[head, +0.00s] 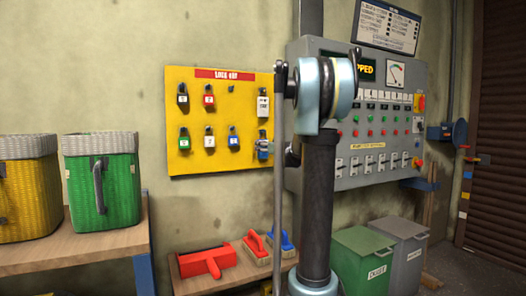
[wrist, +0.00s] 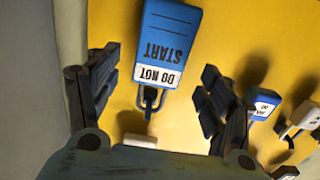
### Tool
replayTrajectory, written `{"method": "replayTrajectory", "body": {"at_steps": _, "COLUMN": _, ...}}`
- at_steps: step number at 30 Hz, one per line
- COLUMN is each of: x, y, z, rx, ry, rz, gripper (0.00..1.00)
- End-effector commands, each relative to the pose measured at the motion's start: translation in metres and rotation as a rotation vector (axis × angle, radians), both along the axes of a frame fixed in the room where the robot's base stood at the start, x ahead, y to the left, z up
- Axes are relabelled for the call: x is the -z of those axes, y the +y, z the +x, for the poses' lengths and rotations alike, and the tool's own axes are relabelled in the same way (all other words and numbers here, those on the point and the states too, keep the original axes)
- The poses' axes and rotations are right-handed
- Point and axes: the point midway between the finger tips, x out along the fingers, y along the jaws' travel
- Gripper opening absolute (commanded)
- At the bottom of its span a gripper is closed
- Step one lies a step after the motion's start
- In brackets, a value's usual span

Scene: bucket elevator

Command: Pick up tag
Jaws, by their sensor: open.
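A blue tag with a white band reading "DO NOT START" (wrist: 172,42) hangs against the yellow board (wrist: 235,25) in the wrist view, its lettering upside down. A dark loop or hook shows at its banded end. My gripper (wrist: 160,76) is open, with its two dark fingers apart on either side of that end; I see no contact. In the head view a blue item, likely the same tag (head: 263,149), shows at the board's lower right, partly hidden by my arm and gripper. A white tag (head: 262,102) hangs above it.
Several padlocks hang on the board, including a green one (head: 184,141) and a red one (head: 209,99). A smaller blue item (wrist: 263,105) is right of my gripper in the wrist view. The control panel (head: 385,125) stands right; a bench (head: 205,282) with brushes is below.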

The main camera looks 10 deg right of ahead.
Motion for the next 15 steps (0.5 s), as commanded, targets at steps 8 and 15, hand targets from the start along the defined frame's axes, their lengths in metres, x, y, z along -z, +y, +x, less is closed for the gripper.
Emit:
{"method": "replayTrajectory", "body": {"at_steps": 8, "x": 0.006, "y": 0.009, "z": 0.032, "rx": -0.001, "ry": 0.000, "rz": 0.000, "gripper": 0.73}}
{"method": "replayTrajectory", "body": {"at_steps": 15, "x": 0.006, "y": 0.012, "z": 0.040, "rx": 0.000, "ry": 0.000, "rz": 0.000, "gripper": 0.73}}
